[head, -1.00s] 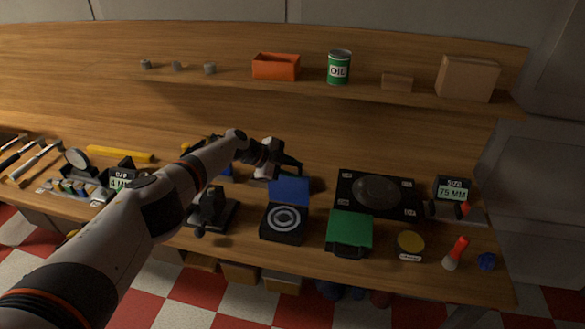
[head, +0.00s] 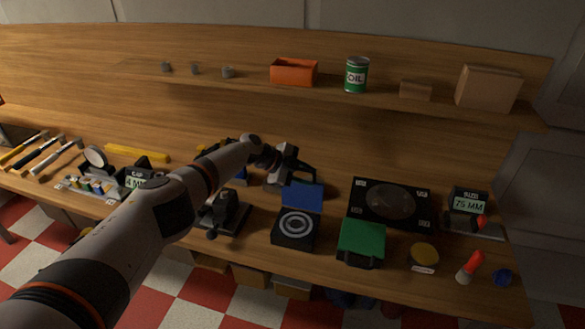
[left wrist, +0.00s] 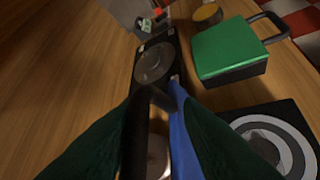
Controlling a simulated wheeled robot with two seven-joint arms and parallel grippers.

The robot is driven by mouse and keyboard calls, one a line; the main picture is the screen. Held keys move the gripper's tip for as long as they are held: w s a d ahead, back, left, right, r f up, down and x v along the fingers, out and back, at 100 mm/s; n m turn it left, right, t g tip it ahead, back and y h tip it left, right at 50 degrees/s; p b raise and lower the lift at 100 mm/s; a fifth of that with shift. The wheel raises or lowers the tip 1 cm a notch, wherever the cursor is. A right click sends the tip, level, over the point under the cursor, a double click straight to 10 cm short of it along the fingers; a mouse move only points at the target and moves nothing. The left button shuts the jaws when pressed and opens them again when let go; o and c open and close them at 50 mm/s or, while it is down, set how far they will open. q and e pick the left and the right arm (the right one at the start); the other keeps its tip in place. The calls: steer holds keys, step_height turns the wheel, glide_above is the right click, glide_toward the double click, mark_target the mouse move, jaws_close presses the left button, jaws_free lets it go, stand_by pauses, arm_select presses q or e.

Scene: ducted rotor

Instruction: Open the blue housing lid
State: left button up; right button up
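The blue housing lid (head: 303,195) stands raised at the back edge of a black housing (head: 296,232), which is open and shows grey and white rings inside. My left gripper (head: 298,172) is just behind the raised lid, its dark fingers looking spread. In the left wrist view the lid (left wrist: 181,135) is seen nearly edge-on between the two dark fingers, and the ringed housing (left wrist: 265,115) lies at the lower right. I cannot tell whether a finger touches the lid. My right gripper is not in view.
A green case (head: 361,238) stands right of the housing, with a black plate (head: 358,207) bearing a round disc behind it. A black stand (head: 225,212) is to the left. A shelf (head: 340,92) with an orange bin (head: 294,72) runs above the bench.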

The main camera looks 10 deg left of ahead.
arm_select(q)
steer(key=p+v, duration=0.1)
steer(key=v, duration=1)
steer(key=shift+r, duration=0.2)
steer(key=shift+s, duration=0.15)
